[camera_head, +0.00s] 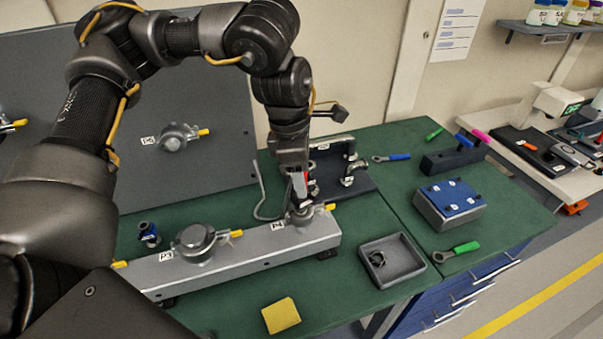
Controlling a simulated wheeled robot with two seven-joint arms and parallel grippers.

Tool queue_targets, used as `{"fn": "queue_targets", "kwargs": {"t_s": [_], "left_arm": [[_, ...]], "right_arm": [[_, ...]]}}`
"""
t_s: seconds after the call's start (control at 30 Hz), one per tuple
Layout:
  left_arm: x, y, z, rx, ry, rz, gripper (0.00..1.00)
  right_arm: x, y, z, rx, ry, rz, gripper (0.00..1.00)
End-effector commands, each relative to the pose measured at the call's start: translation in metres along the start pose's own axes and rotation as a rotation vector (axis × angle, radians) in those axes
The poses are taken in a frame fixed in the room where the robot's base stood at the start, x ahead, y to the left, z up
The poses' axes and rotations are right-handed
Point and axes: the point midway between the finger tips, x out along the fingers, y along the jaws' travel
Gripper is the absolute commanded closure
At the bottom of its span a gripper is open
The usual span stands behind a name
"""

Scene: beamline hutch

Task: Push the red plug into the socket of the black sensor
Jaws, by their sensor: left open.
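My left gripper (300,196) points down over the round grey fitting marked P4 (303,214) on the long grey bar. Its jaws are open, and their tips are close to a small dark part on top of the fitting. A small red part (305,178), perhaps the red plug, shows at the jaws; I cannot tell its outline or whether it touches them. A grey cable (259,190) loops down just left of the gripper. I cannot clearly make out the black sensor or its socket; the gripper covers part of that area. My right gripper is not in view.
The grey bar (265,251) also carries a round fitting marked P3 (195,240). A black bracket (340,170) stands behind the gripper. A grey tray (392,262), a yellow block (281,315) and a blue-topped box (451,200) are on the green bench. Free bench lies between tray and box.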

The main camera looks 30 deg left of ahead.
Motion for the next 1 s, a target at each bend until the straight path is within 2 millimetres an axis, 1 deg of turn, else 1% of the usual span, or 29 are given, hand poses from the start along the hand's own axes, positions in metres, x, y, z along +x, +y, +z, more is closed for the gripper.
{"fn": "queue_targets", "kwargs": {"t_s": [0.07,0.17,0.4,0.6,0.73,1.0], "left_arm": [[-0.005,0.001,0.0,0.0,-0.001,0.003,0.51],[-0.018,0.001,0.001,0.0,-0.003,0.006,0.51],[-0.066,0.001,0.0,-0.001,-0.003,0.007,0.51],[-0.097,0.0,0.0,-0.001,-0.002,0.004,0.51],[-0.105,0.0,0.0,-0.001,0.0,0.001,0.51],[-0.108,0.0,0.0,0.0,0.0,0.0,0.51]], "right_arm": [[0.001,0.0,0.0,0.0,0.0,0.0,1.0],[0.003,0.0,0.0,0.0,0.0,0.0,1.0],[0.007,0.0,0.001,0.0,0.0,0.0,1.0],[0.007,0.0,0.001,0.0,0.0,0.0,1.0],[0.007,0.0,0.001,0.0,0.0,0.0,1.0],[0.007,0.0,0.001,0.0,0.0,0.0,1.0]]}}
